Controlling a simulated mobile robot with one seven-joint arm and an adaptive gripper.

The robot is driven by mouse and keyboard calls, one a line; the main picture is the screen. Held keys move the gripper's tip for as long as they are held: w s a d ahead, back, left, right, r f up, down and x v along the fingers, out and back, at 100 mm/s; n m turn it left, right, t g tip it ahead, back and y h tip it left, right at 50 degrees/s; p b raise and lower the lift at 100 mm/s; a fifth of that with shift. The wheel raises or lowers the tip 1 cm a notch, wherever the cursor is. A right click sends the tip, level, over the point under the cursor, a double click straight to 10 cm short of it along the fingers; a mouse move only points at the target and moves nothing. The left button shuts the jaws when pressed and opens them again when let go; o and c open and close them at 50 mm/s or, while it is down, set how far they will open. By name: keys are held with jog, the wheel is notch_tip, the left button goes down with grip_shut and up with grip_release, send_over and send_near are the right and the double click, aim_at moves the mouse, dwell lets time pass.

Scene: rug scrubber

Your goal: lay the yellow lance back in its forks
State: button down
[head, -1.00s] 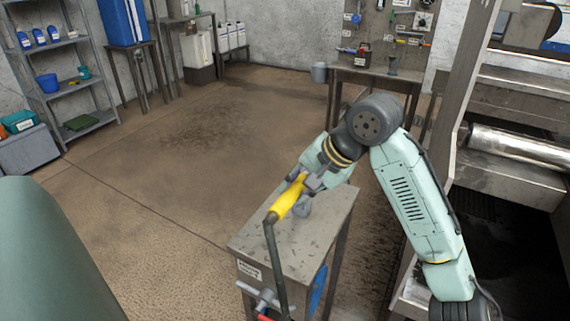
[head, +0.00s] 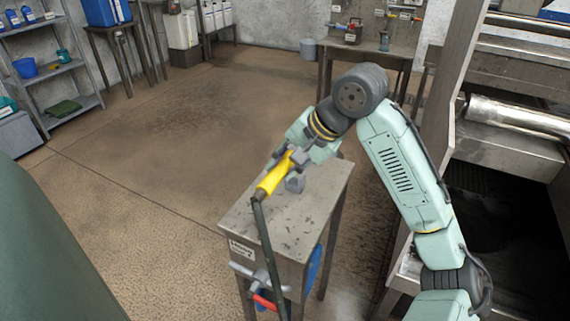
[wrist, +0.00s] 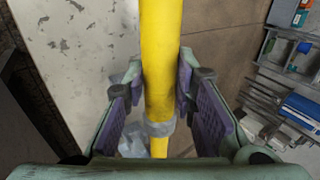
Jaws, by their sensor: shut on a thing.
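The yellow lance (head: 272,181) is in my gripper (head: 283,160), above the narrow metal stand (head: 318,205) in the head view. The lance slants down toward the viewer, and a dark tube runs on from its lower end past the stand's front. In the wrist view the yellow shaft (wrist: 160,60) passes between the two purple-padded fingers of my gripper (wrist: 160,95), with a grey collar near its lower part. A small grey block-like piece (head: 296,184) sits on the stand beside the lance. I cannot tell whether it is a fork.
A grey bar (head: 246,268) and a red handle (head: 265,302) are at the stand's front, with a blue part (head: 314,265) on its side. A large machine with a steel roller (head: 515,125) stands right. Open floor (head: 150,170) lies left.

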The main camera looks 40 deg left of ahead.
jog(key=shift+f+b, duration=1.85)
jog(key=shift+f, duration=0.05)
jog(key=shift+f+b, duration=0.8)
jog(key=shift+f, duration=1.4)
jog(key=c, duration=1.2)
grip_release()
jog(key=shift+c, duration=0.2)
jog(key=v, duration=1.2)
